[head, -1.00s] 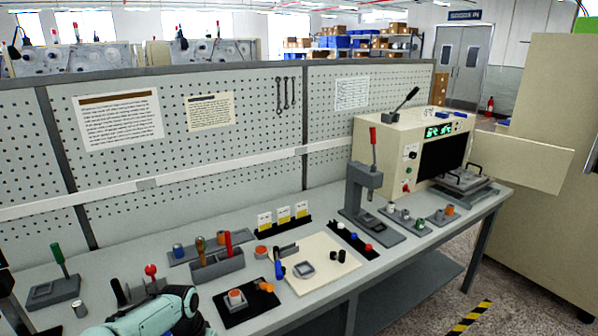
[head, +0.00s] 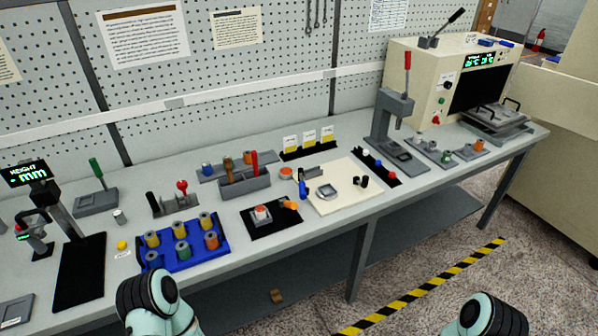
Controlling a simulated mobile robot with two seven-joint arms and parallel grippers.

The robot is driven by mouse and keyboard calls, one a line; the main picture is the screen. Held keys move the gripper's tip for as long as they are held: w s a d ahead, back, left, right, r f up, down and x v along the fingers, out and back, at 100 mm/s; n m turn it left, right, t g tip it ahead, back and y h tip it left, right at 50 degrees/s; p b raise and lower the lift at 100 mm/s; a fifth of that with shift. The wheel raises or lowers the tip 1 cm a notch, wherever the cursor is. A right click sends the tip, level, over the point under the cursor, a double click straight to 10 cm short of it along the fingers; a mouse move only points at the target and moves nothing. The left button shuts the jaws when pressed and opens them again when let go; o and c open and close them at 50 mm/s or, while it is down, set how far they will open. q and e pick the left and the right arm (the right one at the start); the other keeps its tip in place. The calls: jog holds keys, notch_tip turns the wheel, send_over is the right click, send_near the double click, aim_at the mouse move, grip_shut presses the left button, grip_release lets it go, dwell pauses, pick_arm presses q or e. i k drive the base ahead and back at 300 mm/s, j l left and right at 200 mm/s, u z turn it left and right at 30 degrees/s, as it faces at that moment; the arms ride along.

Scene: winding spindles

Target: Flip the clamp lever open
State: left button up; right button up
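Several small levers stand on the bench, and I cannot tell for certain which is the clamp lever. A blue-handled lever (head: 302,187) stands at the left side of a cream board (head: 345,201), beside a grey square fixture (head: 327,191). An orange lever (head: 289,204) sits at the right of a small block with an orange top (head: 262,213) on a black mat. A red-knobbed lever (head: 182,187) stands upright on a grey base further left. Two of my arm links show at the bottom edge, but neither gripper is in view.
A blue tray (head: 219,253) holds several spools. A height gauge (head: 62,215) stands at the left, and a press with a red handle (head: 390,128) at the right. A cream machine (head: 440,85) stands behind it. A small brown object (head: 276,296) lies below the bench edge.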

aim_at(283, 203)
jog(key=k+j, duration=0.2)
jog(key=k, duration=0.25)
jog(key=k+j, duration=0.2)
jog(key=k, duration=0.2)
jog(key=i+l, duration=0.2)
jog(key=i, duration=0.35)
jog(key=i+l, duration=0.2)
jog(key=i, duration=0.35)
jog(key=i+l+z, duration=0.1)
jog(key=i, duration=0.45)
jog(key=l, duration=0.1)
